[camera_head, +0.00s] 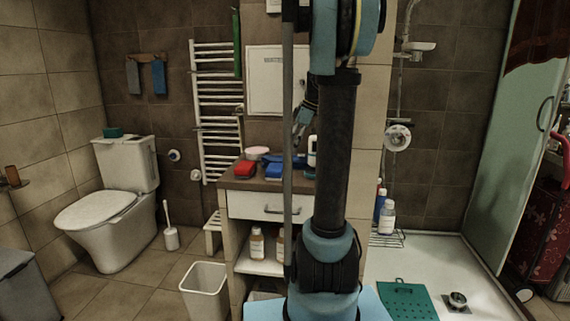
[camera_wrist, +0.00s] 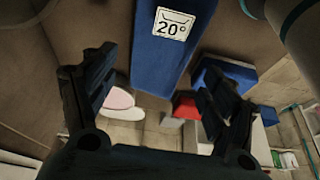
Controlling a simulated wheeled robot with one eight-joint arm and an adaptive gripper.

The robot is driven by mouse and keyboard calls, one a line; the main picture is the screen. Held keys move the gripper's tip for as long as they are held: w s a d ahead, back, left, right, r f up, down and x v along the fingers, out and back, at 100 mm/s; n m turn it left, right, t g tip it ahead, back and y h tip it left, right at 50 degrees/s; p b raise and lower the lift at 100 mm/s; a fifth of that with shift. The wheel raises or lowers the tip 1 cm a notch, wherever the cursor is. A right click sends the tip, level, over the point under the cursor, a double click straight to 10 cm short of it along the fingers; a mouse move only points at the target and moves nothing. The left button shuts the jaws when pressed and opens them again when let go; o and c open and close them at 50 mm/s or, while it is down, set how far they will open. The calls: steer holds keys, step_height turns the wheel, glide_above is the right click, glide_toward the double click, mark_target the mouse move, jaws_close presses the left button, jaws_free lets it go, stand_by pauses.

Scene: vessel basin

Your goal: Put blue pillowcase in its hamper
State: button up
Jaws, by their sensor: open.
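In the head view, a blue folded bundle (camera_head: 273,171) sits on the brown counter of a white cabinet, beside a red one. More blue shows at the counter's right, partly behind my arm. In the wrist view, a large dark blue block (camera_wrist: 165,50) with a white "20°" wash label is close beyond my fingers, and a second blue piece (camera_wrist: 238,72) is partly behind the right finger. I cannot tell which is the pillowcase. My gripper (camera_head: 298,132) is above the counter, fingers apart and empty; it also shows in the wrist view (camera_wrist: 155,100). No hamper is clearly identifiable.
A red bundle (camera_head: 244,170) and a pink item (camera_head: 257,153) share the counter. A pale open bin (camera_head: 204,278) stands on the floor to its left, with a stool, toilet (camera_head: 110,210) and grey bin (camera_head: 27,285) farther left. A shower tray with a glass door is right.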

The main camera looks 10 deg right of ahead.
mark_target(287, 155)
steer(key=shift+x, duration=3.15)
steer(key=c, duration=1.1)
steer(key=shift+r, duration=0.15)
step_height(287, 155, up, 10)
steer(key=shift+f, duration=0.1)
